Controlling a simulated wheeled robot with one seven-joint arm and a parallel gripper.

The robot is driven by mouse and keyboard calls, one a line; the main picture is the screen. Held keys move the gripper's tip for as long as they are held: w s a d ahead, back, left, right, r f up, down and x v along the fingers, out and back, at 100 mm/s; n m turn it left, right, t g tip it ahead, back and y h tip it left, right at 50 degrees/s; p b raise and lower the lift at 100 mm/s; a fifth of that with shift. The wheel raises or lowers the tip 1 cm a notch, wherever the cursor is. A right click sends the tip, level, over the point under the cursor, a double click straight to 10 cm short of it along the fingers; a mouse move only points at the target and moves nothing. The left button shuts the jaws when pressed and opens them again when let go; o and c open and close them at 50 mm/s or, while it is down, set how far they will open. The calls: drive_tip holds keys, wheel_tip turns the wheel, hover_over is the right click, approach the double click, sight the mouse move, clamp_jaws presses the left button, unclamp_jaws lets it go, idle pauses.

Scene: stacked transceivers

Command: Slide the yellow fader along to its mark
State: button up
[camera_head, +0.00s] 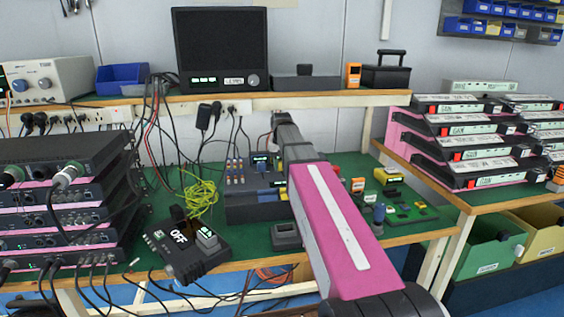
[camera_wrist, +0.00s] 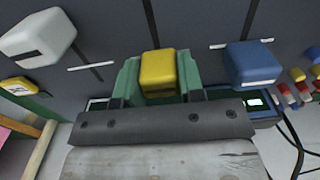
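The yellow fader (camera_wrist: 160,72) is a boxy cap in the middle of the wrist view, with a dark slot running up the picture from it. My gripper (camera_wrist: 158,82) has a green finger on each side of the cap, and both appear to touch it. The fader panel (camera_wrist: 205,20) is dark grey. No mark on the yellow fader's slot can be made out. In the head view my pink arm reaches to the dark control unit (camera_head: 252,208) on the bench; my fingers and the yellow fader cannot be made out there.
A white fader cap (camera_wrist: 38,38) stands to the left and a blue one (camera_wrist: 250,65) to the right. White lines (camera_wrist: 90,67) cross the slots beside them. A black box marked OFF (camera_head: 185,255) and yellow-green cable (camera_head: 203,196) lie left of the control unit.

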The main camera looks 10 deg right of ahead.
sight(284, 177)
drive_tip(key=shift+s, duration=2.85)
drive_tip(key=o, duration=1)
drive_tip(key=shift+w, duration=0.15)
wheel_tip(284, 177, up, 7)
drive_tip(key=shift+r, duration=0.1)
